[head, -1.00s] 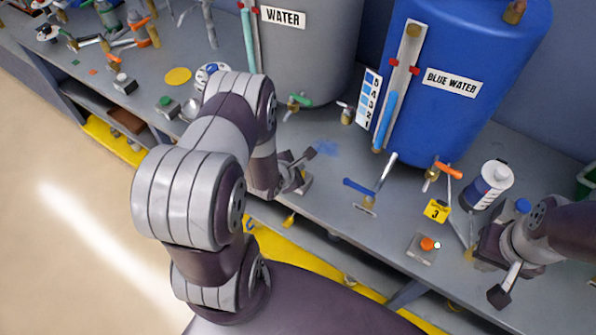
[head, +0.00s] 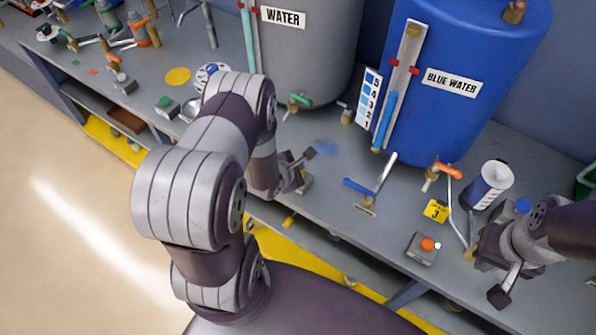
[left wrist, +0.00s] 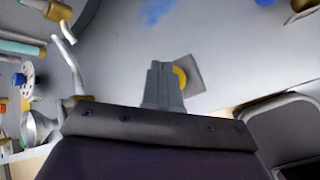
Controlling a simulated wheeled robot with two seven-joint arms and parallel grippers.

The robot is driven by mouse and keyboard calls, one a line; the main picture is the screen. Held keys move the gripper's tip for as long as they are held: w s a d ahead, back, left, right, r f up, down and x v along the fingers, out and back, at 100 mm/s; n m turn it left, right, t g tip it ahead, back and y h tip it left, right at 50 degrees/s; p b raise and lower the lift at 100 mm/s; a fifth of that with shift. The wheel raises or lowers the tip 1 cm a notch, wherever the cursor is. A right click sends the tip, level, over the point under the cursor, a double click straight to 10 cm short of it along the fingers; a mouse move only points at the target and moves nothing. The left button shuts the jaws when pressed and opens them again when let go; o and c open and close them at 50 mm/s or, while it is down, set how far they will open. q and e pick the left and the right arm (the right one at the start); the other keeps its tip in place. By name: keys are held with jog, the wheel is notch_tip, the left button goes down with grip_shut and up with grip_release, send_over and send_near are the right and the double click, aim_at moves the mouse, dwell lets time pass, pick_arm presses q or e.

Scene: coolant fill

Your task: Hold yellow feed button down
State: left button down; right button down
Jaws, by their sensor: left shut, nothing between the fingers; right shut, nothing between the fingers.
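The yellow feed button (left wrist: 180,76) shows in the left wrist view as a yellow disc on a grey square box (left wrist: 194,76). My left gripper's shut fingers (left wrist: 165,84) cover its left part. I cannot tell whether they touch or press it. In the head view my left gripper (head: 294,176) is low over the bench front, and the button is hidden there. My right gripper (head: 484,254) is shut and empty at the right, beside a grey box with an orange button (head: 427,245) and a small green light.
A grey WATER tank (head: 310,55) and a blue BLUE WATER tank (head: 455,110) stand at the back of the bench.

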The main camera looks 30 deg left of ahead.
pick_arm(q)
jog(key=shift+f, duration=0.45)
jog(key=shift+f+b, duration=0.5)
jog(key=shift+b, duration=0.15)
dwell(0.5)
dwell(2.8)
jog(key=shift+r+p, duration=0.95)
notch_tip(320, 180, up, 5)
jog(key=p, duration=0.5)
